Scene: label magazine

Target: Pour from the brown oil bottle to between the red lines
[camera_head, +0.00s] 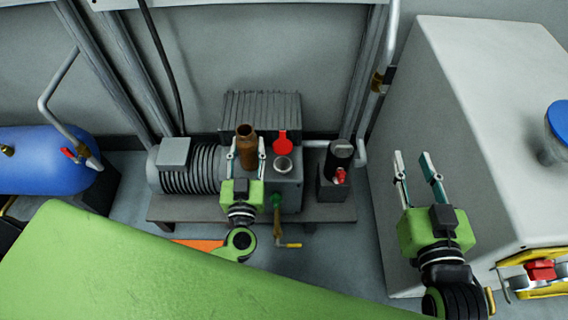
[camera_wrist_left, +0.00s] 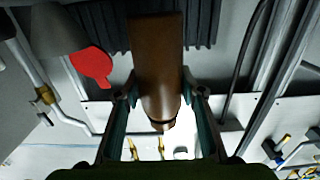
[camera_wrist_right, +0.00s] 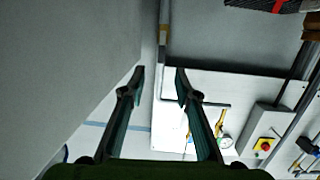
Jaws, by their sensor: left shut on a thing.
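The brown oil bottle (camera_head: 246,147) is held by my left gripper (camera_head: 247,160), which is shut around its body. In the head view the bottle is over the pump unit (camera_head: 190,165), left of an open round filler port (camera_head: 284,166). A red cap or flap (camera_head: 283,143) stands up behind the port. In the left wrist view the bottle (camera_wrist_left: 158,60) fills the space between the fingers, and the red flap (camera_wrist_left: 92,66) is to its left. The red lines are not discernible. My right gripper (camera_head: 418,175) is open and empty, beside the large grey cabinet.
The large grey cabinet (camera_head: 490,90) stands at the right. A blue tank (camera_head: 45,160) is at the left. A black cylinder (camera_head: 340,158) with a red part stands right of the port. A brass tap with a yellow handle (camera_head: 288,245) sticks out in front.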

